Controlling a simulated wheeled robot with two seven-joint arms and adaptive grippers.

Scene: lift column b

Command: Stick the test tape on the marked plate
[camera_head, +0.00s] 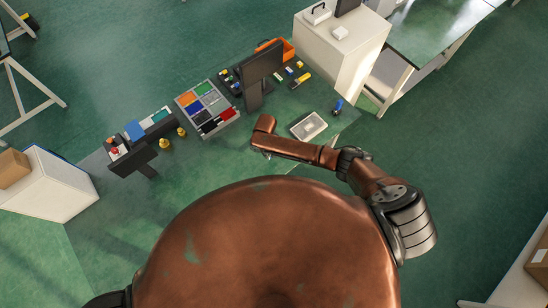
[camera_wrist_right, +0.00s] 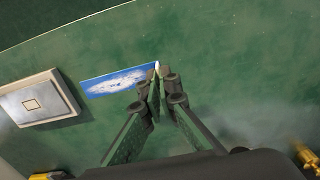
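The marked plate (camera_head: 308,125) is a pale square plate lying on the green bench near its right end. It also shows at the left of the right wrist view (camera_wrist_right: 38,98), with a small square outline in its middle. My right gripper (camera_wrist_right: 158,80) is shut on the right end of a blue and white strip, the test tape (camera_wrist_right: 115,80). The tape sticks out to the left toward the plate, apart from it in the picture. In the head view my right gripper (camera_head: 262,140) is left of the plate, and I cannot make out the tape there. My left gripper is out of view.
A dark monitor-like panel (camera_head: 260,66), a tray with coloured compartments (camera_head: 207,107) and an orange bin (camera_head: 285,50) stand behind on the bench. A blue-handled item (camera_head: 338,106) is right of the plate. Yellow knobs (camera_head: 165,144) are farther left. The bench front is clear.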

